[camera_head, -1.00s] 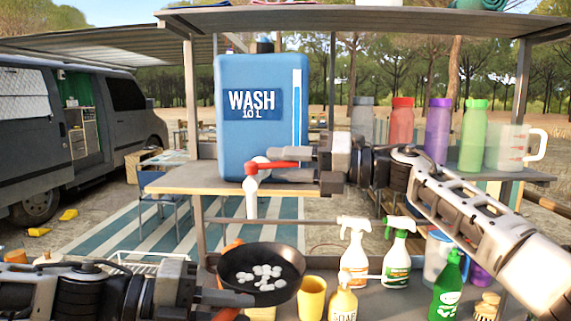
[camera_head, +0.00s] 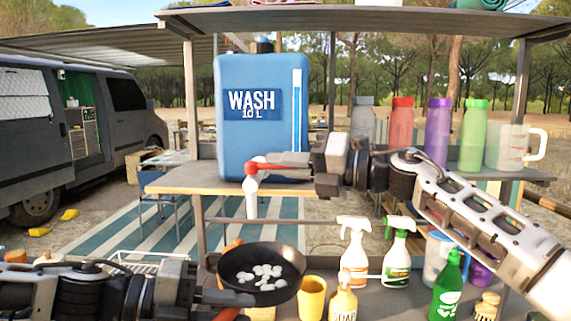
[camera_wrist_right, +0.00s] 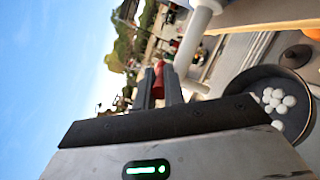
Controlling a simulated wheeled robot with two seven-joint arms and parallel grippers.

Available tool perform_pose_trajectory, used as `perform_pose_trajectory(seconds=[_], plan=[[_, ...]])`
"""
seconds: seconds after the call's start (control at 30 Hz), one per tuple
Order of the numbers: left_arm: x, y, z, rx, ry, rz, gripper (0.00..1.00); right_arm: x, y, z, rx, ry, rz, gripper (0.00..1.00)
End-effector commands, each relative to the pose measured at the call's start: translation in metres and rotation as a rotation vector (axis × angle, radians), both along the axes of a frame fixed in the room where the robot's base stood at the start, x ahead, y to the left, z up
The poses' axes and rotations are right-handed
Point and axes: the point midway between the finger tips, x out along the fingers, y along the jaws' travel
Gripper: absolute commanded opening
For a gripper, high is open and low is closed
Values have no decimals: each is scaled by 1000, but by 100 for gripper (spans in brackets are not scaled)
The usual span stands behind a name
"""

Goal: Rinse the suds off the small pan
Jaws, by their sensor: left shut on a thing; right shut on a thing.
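The small dark pan (camera_head: 262,290) has several white blobs of suds (camera_head: 264,274) on its inside. My right gripper (camera_head: 285,166) is shut on the red tap lever (camera_head: 258,167). In the right wrist view the red lever (camera_wrist_right: 158,82) lies between the fingers, and the pan (camera_wrist_right: 262,78) with suds shows at the right. No water stream is visible.
A yellow cup (camera_head: 312,298), a soap bottle (camera_head: 343,302), spray bottles (camera_head: 355,250) and a green bottle (camera_head: 446,287) stand close to the pan's right. A wire rack (camera_head: 135,262) is behind my left arm. Several bottles stand on the right shelf.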

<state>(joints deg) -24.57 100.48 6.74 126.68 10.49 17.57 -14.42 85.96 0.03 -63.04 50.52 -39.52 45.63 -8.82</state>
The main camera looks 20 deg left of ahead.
Motion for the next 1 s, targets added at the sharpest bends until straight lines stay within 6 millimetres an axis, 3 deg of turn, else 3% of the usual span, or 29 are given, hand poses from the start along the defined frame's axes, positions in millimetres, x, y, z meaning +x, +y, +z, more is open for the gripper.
perform_pose_trajectory(seconds=[0.3,0.67,0.7,0.77,1.0], plan=[[0,0,1,0,-4,-1,0,-8,-2,0,-2,-9,-150,0],[0,0,1,0,-4,-1,0,-8,-2,0,3,-4,-166,0],[0,0,1,0,-4,-1,0,-8,-2,0,3,-4,-166,16],[0,0,1,0,-4,-1,0,-8,-2,0,2,-4,-165,32],[0,0,1,0,-4,-1,0,-9,-2,0,3,-4,-163,32]])
